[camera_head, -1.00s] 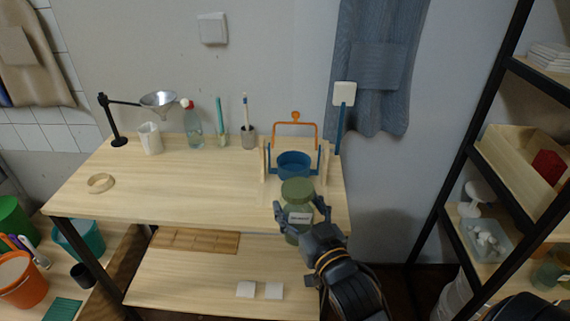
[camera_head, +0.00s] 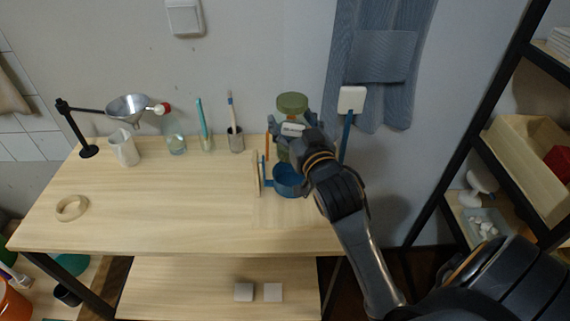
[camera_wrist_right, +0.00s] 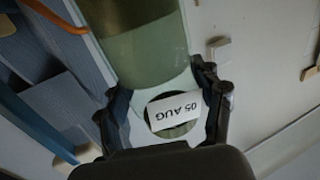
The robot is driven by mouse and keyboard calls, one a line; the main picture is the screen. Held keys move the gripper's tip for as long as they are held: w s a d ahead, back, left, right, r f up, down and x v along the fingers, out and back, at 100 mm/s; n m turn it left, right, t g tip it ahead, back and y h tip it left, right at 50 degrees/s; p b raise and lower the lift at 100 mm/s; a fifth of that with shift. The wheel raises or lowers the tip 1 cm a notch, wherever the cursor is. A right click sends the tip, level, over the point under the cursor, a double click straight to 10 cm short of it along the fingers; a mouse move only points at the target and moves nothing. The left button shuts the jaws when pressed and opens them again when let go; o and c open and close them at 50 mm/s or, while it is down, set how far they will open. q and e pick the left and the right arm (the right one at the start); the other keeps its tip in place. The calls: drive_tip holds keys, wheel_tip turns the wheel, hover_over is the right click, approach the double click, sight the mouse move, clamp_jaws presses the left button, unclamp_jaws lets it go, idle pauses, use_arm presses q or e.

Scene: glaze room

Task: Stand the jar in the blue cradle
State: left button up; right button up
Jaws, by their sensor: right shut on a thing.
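The jar (camera_head: 292,103) is olive green with a lid. My right gripper (camera_head: 291,131) is shut around it and holds it roughly upright, over or behind the cradle in the head view. In the right wrist view the jar (camera_wrist_right: 140,45) fills the upper middle, with a white "05 AUG" label between the fingers. I cannot tell its exact height over the cradle. My left gripper is out of view.
A blue post with a white pad (camera_head: 351,100) stands just right of the jar.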

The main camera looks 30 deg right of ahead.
drive_tip(key=f, duration=0.1)
drive_tip(key=s+f, duration=0.1)
drive_tip(key=f, duration=0.2)
drive_tip(key=shift+s+a+f, duration=0.2)
drive_tip(key=shift+s+f, duration=0.05)
drive_tip(key=shift+w+f, duration=0.1)
drive_tip(key=shift+f, duration=0.25)
wheel_tip(320, 180, down, 4)
drive_tip(key=shift+w+r, duration=0.1)
drive_tip(key=shift+r, duration=0.05)
drive_tip(key=o, duration=1.6)
drive_tip(key=shift+f, duration=0.2)
drive_tip(key=shift+c, duration=0.2)
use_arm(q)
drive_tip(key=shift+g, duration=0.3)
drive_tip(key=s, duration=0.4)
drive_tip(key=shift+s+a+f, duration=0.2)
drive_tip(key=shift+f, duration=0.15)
use_arm(e)
drive_tip(key=shift+r, duration=0.15)
